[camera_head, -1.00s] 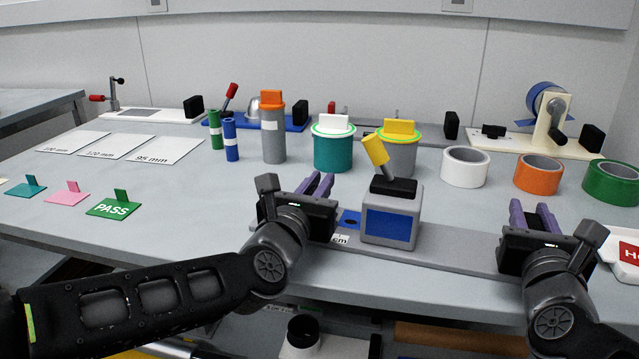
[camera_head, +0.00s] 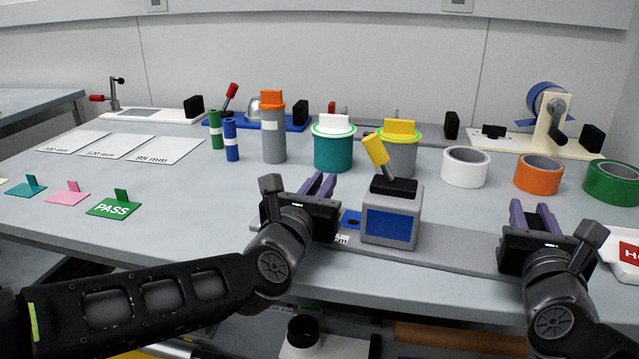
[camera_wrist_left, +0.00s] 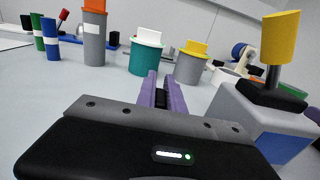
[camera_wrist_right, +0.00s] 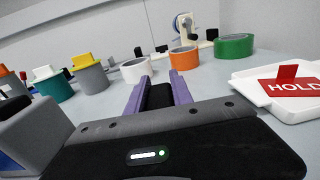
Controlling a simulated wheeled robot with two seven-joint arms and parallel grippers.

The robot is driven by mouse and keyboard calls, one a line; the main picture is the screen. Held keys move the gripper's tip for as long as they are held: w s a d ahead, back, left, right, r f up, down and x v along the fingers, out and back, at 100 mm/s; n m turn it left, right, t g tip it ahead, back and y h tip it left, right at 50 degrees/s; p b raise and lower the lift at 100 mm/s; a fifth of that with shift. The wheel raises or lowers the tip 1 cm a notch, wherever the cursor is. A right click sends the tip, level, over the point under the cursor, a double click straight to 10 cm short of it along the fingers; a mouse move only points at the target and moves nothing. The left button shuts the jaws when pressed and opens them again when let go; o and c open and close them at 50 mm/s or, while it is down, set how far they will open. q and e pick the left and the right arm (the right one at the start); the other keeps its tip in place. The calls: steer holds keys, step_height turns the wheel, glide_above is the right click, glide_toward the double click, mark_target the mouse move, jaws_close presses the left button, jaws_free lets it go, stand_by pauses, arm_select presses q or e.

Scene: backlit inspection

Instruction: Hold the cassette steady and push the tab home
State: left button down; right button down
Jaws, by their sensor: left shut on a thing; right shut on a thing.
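A grey block with a blue front panel (camera_head: 391,227) stands on a long grey base plate (camera_head: 455,246). A tilted yellow-headed lever (camera_head: 375,149) rises from its black top. A small blue piece with a dark hole (camera_head: 351,219) lies on the plate left of the block. I cannot tell for certain which part is the cassette or the tab. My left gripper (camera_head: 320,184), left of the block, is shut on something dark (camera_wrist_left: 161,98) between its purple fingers. My right gripper (camera_head: 531,208), at the plate's right end, is shut on a dark piece (camera_wrist_right: 160,96). Both held things are mostly hidden.
Behind stand a teal pot (camera_head: 333,151), a grey pot (camera_head: 398,158), a grey cylinder (camera_head: 273,145) and tape rolls (camera_head: 466,167). A white tray with a red HOLD card (camera_wrist_right: 290,95) is at right. A green PASS card (camera_head: 113,209) lies left. Left-front table is clear.

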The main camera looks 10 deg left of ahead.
arm_select(q)
steer(key=d, duration=0.5)
steer(key=shift+s+d, duration=0.35)
steer(key=c, duration=1.4)
jaws_free()
steer(key=shift+c, duration=0.2)
steer(key=shift+d, duration=0.1)
